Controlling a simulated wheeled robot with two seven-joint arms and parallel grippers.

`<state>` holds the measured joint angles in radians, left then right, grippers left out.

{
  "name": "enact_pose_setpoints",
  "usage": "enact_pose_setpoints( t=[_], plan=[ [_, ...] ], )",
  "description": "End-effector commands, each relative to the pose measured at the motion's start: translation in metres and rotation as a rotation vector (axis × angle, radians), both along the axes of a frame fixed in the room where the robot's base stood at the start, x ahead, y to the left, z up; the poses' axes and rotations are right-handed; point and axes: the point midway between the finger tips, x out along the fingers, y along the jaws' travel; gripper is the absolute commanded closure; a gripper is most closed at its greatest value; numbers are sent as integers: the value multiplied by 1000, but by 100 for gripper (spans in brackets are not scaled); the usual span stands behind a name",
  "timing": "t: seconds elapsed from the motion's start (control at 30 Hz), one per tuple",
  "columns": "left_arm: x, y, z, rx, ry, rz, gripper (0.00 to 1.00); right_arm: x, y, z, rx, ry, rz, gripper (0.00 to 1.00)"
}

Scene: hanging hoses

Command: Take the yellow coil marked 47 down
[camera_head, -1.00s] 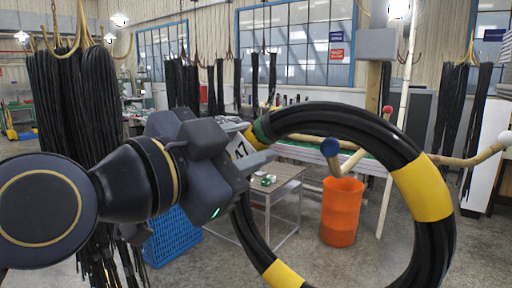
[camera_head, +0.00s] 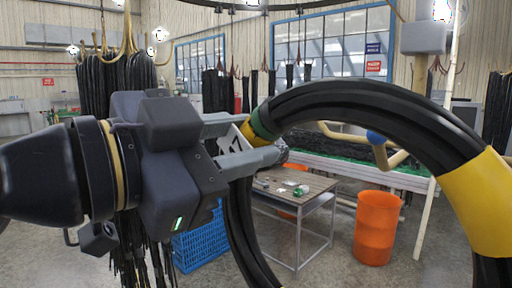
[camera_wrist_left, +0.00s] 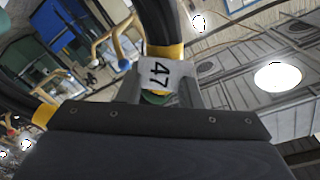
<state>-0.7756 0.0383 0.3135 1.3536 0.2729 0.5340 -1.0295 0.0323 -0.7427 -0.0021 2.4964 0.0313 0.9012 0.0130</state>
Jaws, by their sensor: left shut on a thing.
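The coil (camera_head: 340,103) is a thick black hose ring with yellow bands (camera_head: 475,203) and a green band near my left gripper. My left gripper (camera_head: 262,143) is shut on the coil's left side, at the label. In the left wrist view the white label (camera_wrist_left: 166,74) reads 47 and sits between the fingers. A tan peg with a blue ball tip (camera_head: 376,137) shows through the ring's opening; I cannot tell whether it passes through the ring or stands behind it. The coil's lower and right parts run out of the head view. My right gripper is not in view.
A small table (camera_head: 322,186) with small items stands behind the coil. An orange bin (camera_head: 377,228) and a blue crate (camera_head: 196,240) stand on the floor. Black hoses (camera_head: 104,82) hang at the left. A pale upright pole (camera_head: 437,150) shows behind the ring.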

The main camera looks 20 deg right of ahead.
Motion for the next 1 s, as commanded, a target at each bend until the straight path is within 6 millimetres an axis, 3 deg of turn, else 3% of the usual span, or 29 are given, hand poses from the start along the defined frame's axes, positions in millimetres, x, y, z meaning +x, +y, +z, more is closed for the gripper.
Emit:
enact_pose_setpoints(
  t=[0.6, 1.0],
  plan=[
    [-17, 43, 1, -6, -1, 2, 100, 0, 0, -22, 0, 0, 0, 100],
    [-21, 51, 2, -4, 0, 1, 100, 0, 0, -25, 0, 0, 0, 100]
  ],
)
